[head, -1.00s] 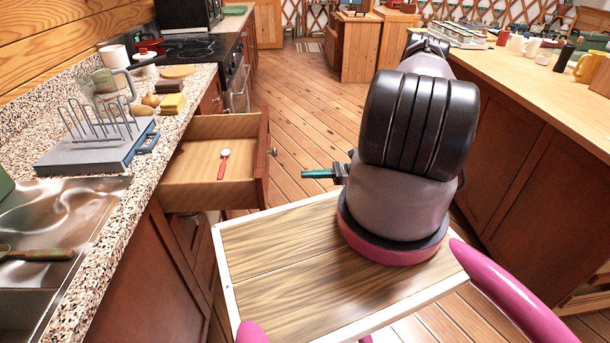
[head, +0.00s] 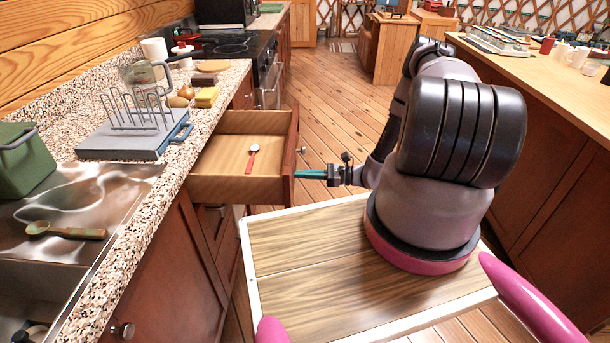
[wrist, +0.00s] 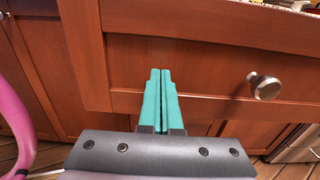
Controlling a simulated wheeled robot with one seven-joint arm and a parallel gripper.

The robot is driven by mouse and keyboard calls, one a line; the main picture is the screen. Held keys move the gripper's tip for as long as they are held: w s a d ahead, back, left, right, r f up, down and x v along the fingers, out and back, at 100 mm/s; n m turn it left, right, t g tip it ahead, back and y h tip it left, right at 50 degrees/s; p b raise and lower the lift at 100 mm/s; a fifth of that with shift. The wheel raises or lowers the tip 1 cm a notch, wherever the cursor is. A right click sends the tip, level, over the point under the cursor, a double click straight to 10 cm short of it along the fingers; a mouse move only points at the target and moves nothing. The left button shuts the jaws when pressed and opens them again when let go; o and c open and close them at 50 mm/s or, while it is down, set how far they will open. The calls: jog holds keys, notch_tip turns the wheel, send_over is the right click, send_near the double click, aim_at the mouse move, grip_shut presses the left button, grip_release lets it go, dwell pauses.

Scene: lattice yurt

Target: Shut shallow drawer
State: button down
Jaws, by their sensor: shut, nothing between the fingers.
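The shallow drawer (head: 235,180) is pulled out from under the granite counter in the head view, with a small red-handled tool (head: 252,158) inside it. Its reddish wooden front (wrist: 210,72) fills much of the wrist view, with a round metal knob (wrist: 265,87) to the right of my fingers. My gripper (head: 300,174) is shut and empty, its teal fingers pointing left at the drawer front near its near end. In the wrist view my fingertips (wrist: 160,72) overlap the lower part of the front. I cannot tell whether they touch it.
The granite counter (head: 100,215) on the left holds a rack on a grey-blue case (head: 130,143) and other kitchen items. A sink (head: 50,240) is at the near left. A wooden-topped counter (head: 560,85) stands to the right. The plank floor (head: 325,105) beyond the drawer is clear.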

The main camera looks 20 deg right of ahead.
jog(key=x, duration=3.1)
jog(key=shift+f, duration=0.1)
jog(key=shift+a, duration=0.25)
jog(key=shift+w+a, duration=0.1)
